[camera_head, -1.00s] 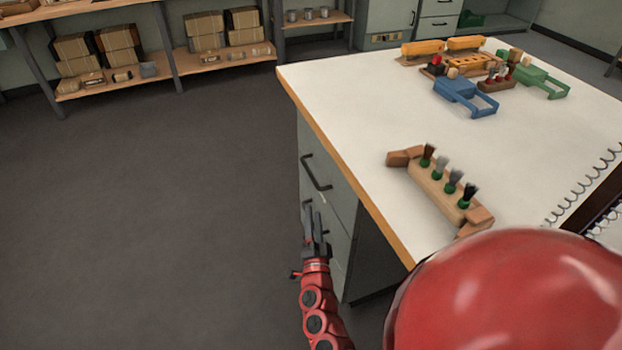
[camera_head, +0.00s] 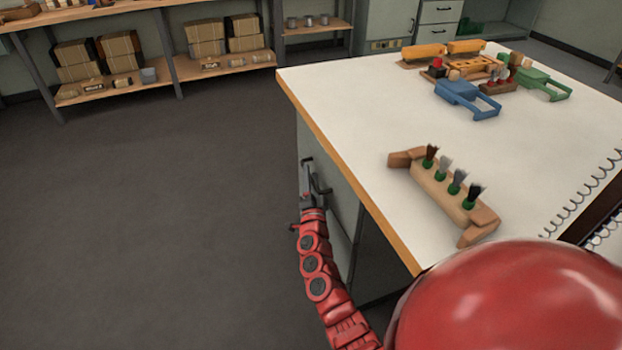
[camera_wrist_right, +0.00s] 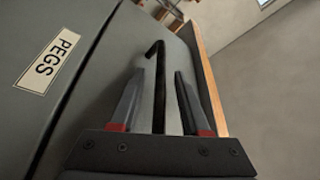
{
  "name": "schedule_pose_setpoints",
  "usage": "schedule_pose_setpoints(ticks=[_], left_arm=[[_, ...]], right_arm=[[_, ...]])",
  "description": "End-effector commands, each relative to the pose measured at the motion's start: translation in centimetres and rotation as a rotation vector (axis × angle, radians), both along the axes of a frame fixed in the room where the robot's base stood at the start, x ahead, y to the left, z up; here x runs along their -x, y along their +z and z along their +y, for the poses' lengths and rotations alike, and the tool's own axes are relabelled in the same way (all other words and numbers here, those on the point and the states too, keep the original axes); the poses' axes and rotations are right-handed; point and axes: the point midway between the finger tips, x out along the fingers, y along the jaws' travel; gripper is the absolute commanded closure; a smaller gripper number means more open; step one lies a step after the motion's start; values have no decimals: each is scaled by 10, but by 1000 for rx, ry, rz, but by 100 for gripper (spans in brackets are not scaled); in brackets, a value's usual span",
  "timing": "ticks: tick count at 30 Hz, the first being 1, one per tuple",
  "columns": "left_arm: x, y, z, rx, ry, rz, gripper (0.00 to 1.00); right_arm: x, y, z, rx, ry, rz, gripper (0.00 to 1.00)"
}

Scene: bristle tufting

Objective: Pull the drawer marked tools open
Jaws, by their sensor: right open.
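The grey drawer unit (camera_head: 338,205) stands under the left edge of the white-topped bench. My right gripper (camera_head: 313,180) is at the upper drawer front there. In the right wrist view my right gripper (camera_wrist_right: 159,75) is open, with one finger on each side of a dark bar handle (camera_wrist_right: 158,85). The handle runs between the fingers, with gaps visible on both sides. A neighbouring drawer front (camera_wrist_right: 30,105) bears a label reading PEGS (camera_wrist_right: 48,62). I cannot see a label reading tools. My left gripper is not in view.
The bench top (camera_head: 340,100) overhangs the drawers. On it lie a wooden brush holder (camera_head: 445,195), a blue tool (camera_head: 467,98) and a green tool (camera_head: 540,82). Floor (camera_head: 180,220) left of the drawers is clear. Shelves with boxes (camera_head: 105,60) stand at the back.

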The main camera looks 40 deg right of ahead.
Motion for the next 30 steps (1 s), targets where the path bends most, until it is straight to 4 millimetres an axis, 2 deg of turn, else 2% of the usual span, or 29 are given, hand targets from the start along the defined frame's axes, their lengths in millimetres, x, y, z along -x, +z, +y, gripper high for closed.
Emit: schedule_pose_setpoints(ticks=[2, 10, 30], left_arm=[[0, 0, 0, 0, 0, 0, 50], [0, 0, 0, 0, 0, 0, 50], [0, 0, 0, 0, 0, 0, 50]], right_arm=[[0, 0, 0, 0, 0, 0, 54], [0, 0, 0, 0, 0, 0, 100], [1, -1, 0, -1, 0, 1, 100]])
